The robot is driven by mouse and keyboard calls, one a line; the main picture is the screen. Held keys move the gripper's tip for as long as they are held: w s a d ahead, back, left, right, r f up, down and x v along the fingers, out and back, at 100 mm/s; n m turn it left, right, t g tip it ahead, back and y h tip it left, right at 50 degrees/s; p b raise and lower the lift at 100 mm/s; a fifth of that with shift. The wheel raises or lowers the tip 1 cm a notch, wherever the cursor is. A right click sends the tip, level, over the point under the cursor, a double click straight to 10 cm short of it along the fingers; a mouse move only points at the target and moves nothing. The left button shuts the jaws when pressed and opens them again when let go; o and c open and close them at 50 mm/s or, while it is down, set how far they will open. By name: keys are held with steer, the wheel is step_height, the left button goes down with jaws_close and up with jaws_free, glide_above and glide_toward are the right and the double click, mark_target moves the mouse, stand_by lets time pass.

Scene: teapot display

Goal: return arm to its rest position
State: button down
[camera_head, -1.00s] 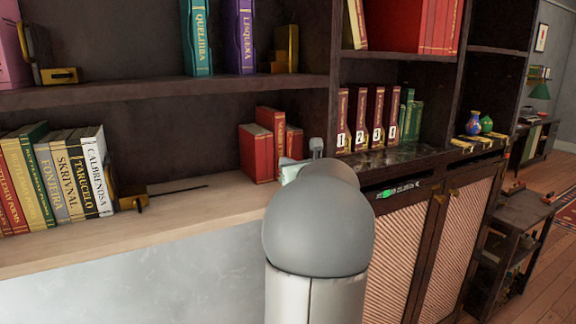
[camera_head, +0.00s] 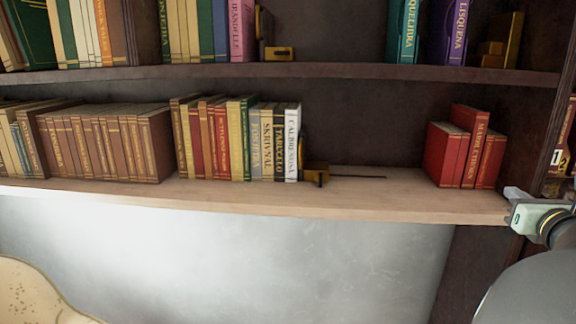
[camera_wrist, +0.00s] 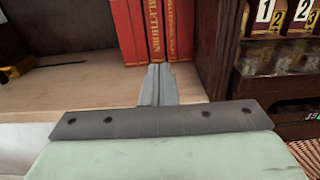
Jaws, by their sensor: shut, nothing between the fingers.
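My gripper (camera_head: 514,193) is at the right edge of the head view, just right of the red books (camera_head: 466,150) and near the front edge of the wooden shelf board (camera_head: 400,200). In the wrist view my gripper (camera_wrist: 158,72) has its fingers together with nothing between them. They point toward the red books (camera_wrist: 150,30), which stand beyond the tips. My grey arm fills the lower right corner of the head view, and most of the arm is out of view.
A row of books (camera_head: 110,140) and a brass bookend (camera_head: 316,174) stand on the left of the board. An upper shelf (camera_head: 300,72) holds more books. Numbered red volumes (camera_wrist: 275,18) stand right of a dark upright. A pale wall (camera_head: 250,255) lies below the board.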

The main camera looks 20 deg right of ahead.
steer(key=w+a+f+n+g+y+p, duration=0.1)
steer(key=w+a+n+g+y+p, duration=0.2)
steer(key=a+n, duration=0.5)
steer(key=w+a+f+n+g+y+p, duration=0.1)
steer(key=w+a+n+y+p, duration=0.3)
steer(key=a, duration=0.7)
steer(key=w+a+f+n+g+y+p, duration=0.15)
steer(key=a+n+y, duration=0.3)
steer(key=a, duration=0.55)
steer(key=s+a+f+n+g+p, duration=0.1)
steer(key=s+a+n+g+p, duration=0.4)
steer(key=a+n, duration=0.55)
steer(key=s+a+f+n+g+h+p, duration=0.1)
steer(key=s+a+n+g+h+p, duration=0.3)
steer(key=s+n, duration=0.6)
steer(key=a+n+p, duration=0.1)
steer(key=n, duration=0.2)
steer(key=shift+f+n, duration=0.25)
steer(key=shift+n, duration=0.15)
steer(key=shift+w+f+g, duration=0.1)
steer(key=shift+g, duration=0.15)
step_height(320, 180, down, 4)
steer(key=b, duration=0.3)
steer(key=shift+f+b, duration=0.2)
steer(key=shift+b, duration=0.1)
